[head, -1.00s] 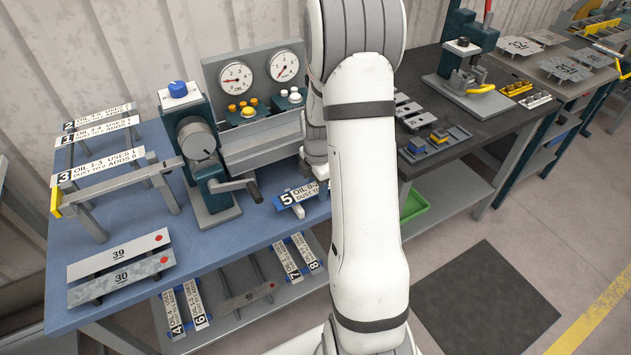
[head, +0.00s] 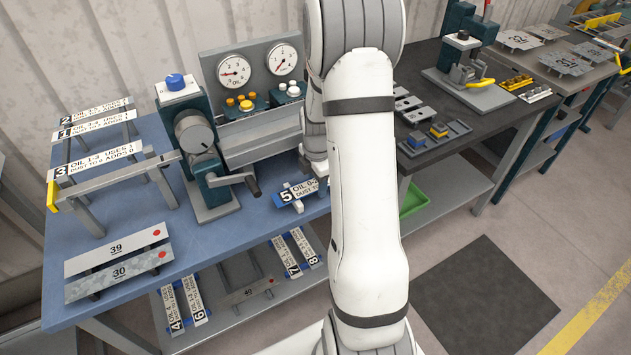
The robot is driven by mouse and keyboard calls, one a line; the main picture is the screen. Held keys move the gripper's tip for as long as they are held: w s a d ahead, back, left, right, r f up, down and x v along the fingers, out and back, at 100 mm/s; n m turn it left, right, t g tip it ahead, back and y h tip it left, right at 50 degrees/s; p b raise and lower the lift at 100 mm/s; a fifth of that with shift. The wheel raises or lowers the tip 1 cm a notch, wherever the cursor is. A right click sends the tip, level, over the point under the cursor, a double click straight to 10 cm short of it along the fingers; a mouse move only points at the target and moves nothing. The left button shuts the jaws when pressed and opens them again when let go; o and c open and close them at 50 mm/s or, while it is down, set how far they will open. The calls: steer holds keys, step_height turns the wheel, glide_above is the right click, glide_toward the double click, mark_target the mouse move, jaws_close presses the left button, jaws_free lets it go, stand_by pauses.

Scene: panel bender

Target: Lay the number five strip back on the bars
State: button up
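At the left, a rack of grey bars (head: 108,174) stands on the blue bench, bearing strip 2 (head: 97,117), strip 1 (head: 97,124) and strip 3 (head: 95,160).
A crank device (head: 198,150) stands between rack and strip five, with a gauge panel (head: 257,70) behind. Plates 39 (head: 118,250) and 30 (head: 120,274) lie at the bench's front left. Strips 4, 6, 7 and 8 lie on the lower shelf. A dark bench (head: 470,125) is at right.

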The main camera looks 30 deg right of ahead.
mark_target(316, 183)
steer(key=o, duration=0.5)
step_height(316, 183, up, 8)
steer(key=shift+f+b, duration=0.1)
steer(key=shift+b, duration=0.25)
stand_by(0.4)
steer(key=s+a+r+m+t, duration=0.1)
steer(key=s+a+r+m, duration=0.5)
steer(key=s+m, duration=0.3)
steer(key=s+a+r+m+t, duration=0.2)
steer(key=s+a+r+m, duration=0.5)
steer(key=s+a+m, duration=0.1)
steer(key=shift+s+a+m, duration=0.25)
steer(key=shift+s+m, duration=0.45)
steer(key=shift+s, duration=0.5)
